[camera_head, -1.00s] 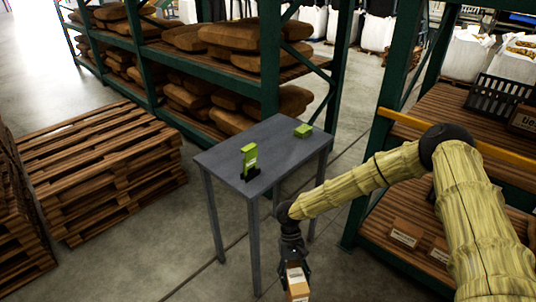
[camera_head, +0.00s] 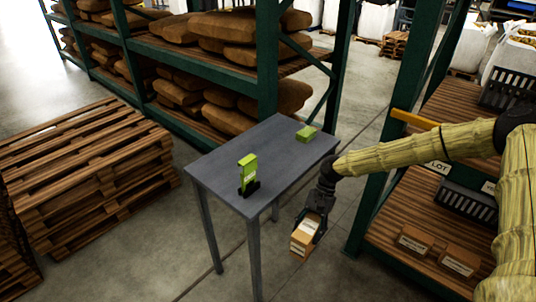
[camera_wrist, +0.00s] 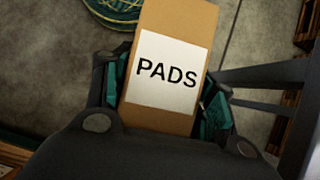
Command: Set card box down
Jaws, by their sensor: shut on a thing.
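My gripper (camera_head: 318,220) is shut on a brown card box (camera_head: 302,240) with a white label. In the wrist view the card box (camera_wrist: 185,25) sits between both fingers, and its label reads "PADS". The box hangs in the air in front of the right side of a grey table (camera_head: 285,150), below the level of its top. A green upright thing in a black base (camera_head: 248,178) stands near the table's front left. A small green block (camera_head: 306,133) lies near its back right corner.
A shelf with brown boxes (camera_head: 415,241) and black crates (camera_head: 468,203) stands at the right. Stacked wooden pallets (camera_head: 85,170) are at the left. A green rack with brown sacks (camera_head: 230,105) is behind the table. The middle of the tabletop is clear.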

